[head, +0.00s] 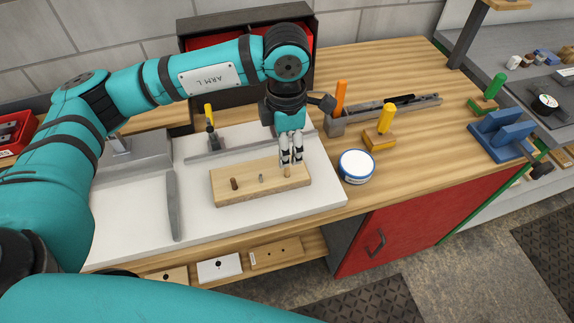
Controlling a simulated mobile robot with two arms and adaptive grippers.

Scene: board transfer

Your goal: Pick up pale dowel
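A wooden board (262,199) lies on the white surface (133,226). The pale dowel (288,172) stands upright near the right end of the board. A dark brown dowel (234,184) stands near its left end, and a small grey metal pin (261,178) is between them. My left gripper (291,161) points down right over the pale dowel, its fingertips at the dowel's top. The fingers partly hide the dowel, and I cannot tell whether they touch it. My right gripper is out of view.
A round white tin with a blue rim (357,166) stands right of the board. An orange-handled tool (340,97) and a yellow-handled block (379,140) are behind it. A grey bar (173,205) lies at left. Blue fixture (502,136) sits far right.

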